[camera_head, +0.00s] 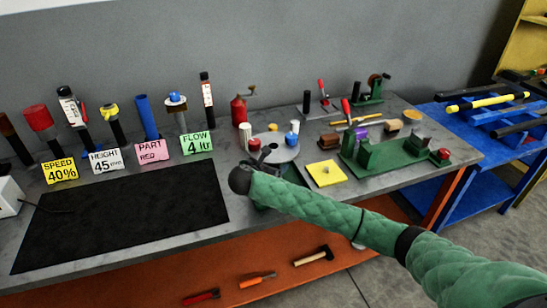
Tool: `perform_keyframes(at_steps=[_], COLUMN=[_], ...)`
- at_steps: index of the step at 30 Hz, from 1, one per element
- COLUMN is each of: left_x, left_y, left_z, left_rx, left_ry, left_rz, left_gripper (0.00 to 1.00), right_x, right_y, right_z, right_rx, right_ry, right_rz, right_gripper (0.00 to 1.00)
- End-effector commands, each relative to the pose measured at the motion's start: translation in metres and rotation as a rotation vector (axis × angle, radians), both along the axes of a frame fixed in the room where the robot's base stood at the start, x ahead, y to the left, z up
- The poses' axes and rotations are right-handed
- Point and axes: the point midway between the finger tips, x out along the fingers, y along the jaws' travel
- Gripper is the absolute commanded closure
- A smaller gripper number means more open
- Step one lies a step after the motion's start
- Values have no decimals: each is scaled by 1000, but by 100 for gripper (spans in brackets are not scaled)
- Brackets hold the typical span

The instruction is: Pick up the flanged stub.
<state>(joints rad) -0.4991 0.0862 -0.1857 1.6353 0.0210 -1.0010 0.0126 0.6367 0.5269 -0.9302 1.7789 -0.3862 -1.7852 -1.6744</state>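My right arm, in a green quilted sleeve, comes in from the lower right and ends in a dark rounded wrist at the table's front edge. My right gripper (263,159) seems to be the small dark shape just past the wrist, over the near left of a round grey plate (287,154). Its fingers are too small and dark to read. On or beside the plate stand a white cylinder (245,130), a blue-topped white piece (291,137) and a small red piece (254,144). I cannot tell which piece is the flanged stub. My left gripper is not in view.
A black mat (120,215) covers the table's left. Label cards and upright tools line the back. A yellow square pad (326,173) and a green fixture (395,155) stand right of the plate. An orange shelf (225,275) below holds hand tools.

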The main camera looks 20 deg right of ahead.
Motion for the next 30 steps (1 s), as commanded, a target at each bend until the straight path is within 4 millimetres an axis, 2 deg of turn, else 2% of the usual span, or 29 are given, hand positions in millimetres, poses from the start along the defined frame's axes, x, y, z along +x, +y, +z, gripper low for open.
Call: perform_keyframes(at_steps=[7,8,15,18,30], left_x=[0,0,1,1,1], left_y=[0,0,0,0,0], left_z=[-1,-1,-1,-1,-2], left_rx=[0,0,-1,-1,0], left_ry=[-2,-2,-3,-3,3], left_rz=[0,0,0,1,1], left_gripper=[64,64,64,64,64], right_x=[1,1,1,1,1], right_y=[-1,-1,-1,-1,-1], right_z=[-1,-1,-1,-1,4], right_rx=[0,0,0,0,1], right_ry=[0,0,0,0,-4], right_rz=[0,0,0,0,0], right_gripper=[33,37,84,100,100])
